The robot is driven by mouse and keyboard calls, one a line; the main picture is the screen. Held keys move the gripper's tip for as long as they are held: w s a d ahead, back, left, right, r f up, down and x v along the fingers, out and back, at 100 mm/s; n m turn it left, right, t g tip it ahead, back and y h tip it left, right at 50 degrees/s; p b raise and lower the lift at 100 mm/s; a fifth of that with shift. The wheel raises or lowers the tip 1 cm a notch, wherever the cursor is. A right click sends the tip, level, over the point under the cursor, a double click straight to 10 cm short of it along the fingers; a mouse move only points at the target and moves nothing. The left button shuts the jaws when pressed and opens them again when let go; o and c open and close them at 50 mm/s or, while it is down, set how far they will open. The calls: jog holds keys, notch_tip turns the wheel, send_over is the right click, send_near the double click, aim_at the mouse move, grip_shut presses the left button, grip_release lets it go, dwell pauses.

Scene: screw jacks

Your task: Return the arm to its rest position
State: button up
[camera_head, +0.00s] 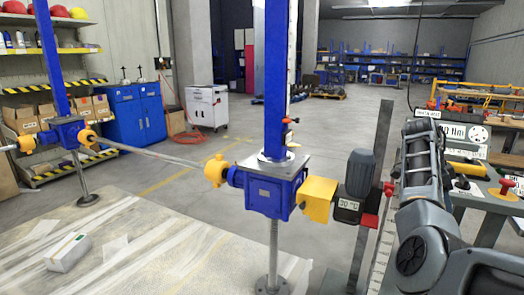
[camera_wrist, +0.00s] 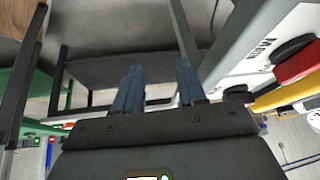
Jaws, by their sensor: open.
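My gripper (camera_wrist: 159,86) shows in the wrist view with its two dark blue fingers apart and nothing between them. In the head view my grey arm (camera_head: 425,190) is folded up at the right; I cannot make out the gripper there. The near screw jack (camera_head: 272,192) has a blue gearbox, a blue upright column and yellow couplings. A dark motor (camera_head: 358,172) sits to its right, beside a small display reading 30 °C (camera_head: 348,204). My arm stands to the right of the motor, apart from the jack in the picture.
A workbench (camera_head: 488,200) with tools and a torque display (camera_head: 450,130) stands close behind my arm. In the wrist view, red (camera_wrist: 298,63) and yellow (camera_wrist: 285,97) handles lie at the right. A second jack (camera_head: 66,133) stands left. Open floor (camera_head: 340,125) lies behind.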

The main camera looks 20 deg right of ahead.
jog(key=s+a+f+n+t+h, duration=0.1)
jog(key=s+a+f+n, duration=0.15)
jog(key=f, duration=0.35)
jog(key=s+a+f+n+t+h, duration=0.1)
jog(key=f+n+t+h, duration=0.15)
jog(key=f, duration=0.35)
jog(key=s+a+f+n+t+h, duration=0.1)
jog(key=s+a+f+n, duration=0.15)
jog(key=f, duration=0.35)
jog(key=s+a+f+n+t, duration=0.3)
jog(key=s+a+f+n, duration=0.25)
jog(key=a, duration=0.25)
jog(key=s+a+r+n+t+y, duration=0.25)
jog(key=s+a+n+t, duration=0.2)
jog(key=s+a, duration=0.55)
jog(key=s+a+r+n+t+y, duration=0.1)
jog(key=s+a+n+t+y, duration=0.4)
jog(key=a, duration=0.8)
jog(key=s+a+r+n+y, duration=0.1)
jog(key=s+a+r, duration=0.3)
jog(key=s+r, duration=0.2)
jog(key=s+a+r+n+t+y, duration=0.1)
jog(key=s+a+r+n, duration=0.1)
jog(key=s+a+r, duration=0.3)
notch_tip(320, 180, up, 4)
jog(key=shift+s+a+r, duration=0.2)
jog(key=shift+s+a, duration=0.05)
jog(key=shift+s, duration=0.25)
